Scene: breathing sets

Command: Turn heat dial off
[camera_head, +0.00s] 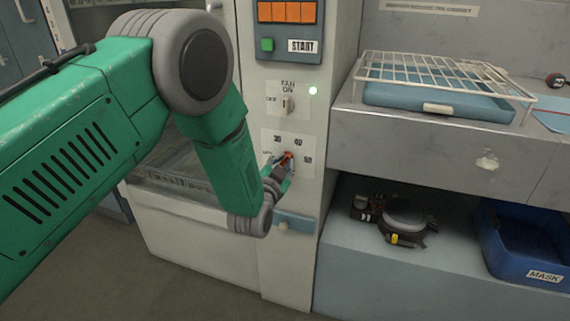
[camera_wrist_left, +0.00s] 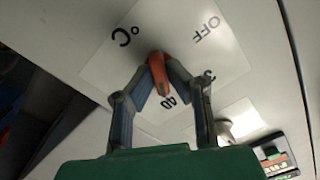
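The heat dial (camera_head: 288,156) is a red knob on a white plate (camera_head: 307,173) low on the pale cabinet front. In the left wrist view the red dial (camera_wrist_left: 159,75) has its narrow end towards the 40 mark, away from the OFF label (camera_wrist_left: 207,30). My left gripper (camera_head: 283,163) is at the dial. In the left wrist view the fingertips of my left gripper (camera_wrist_left: 160,70) close in on both sides of the knob and seem to touch it. The fingers partly hide the dial and labels. My right gripper is not in view.
A blue handle (camera_head: 295,222) sits below. On the right stand a wire rack (camera_head: 440,75), a drawer unit and a blue MASK bin (camera_head: 525,245).

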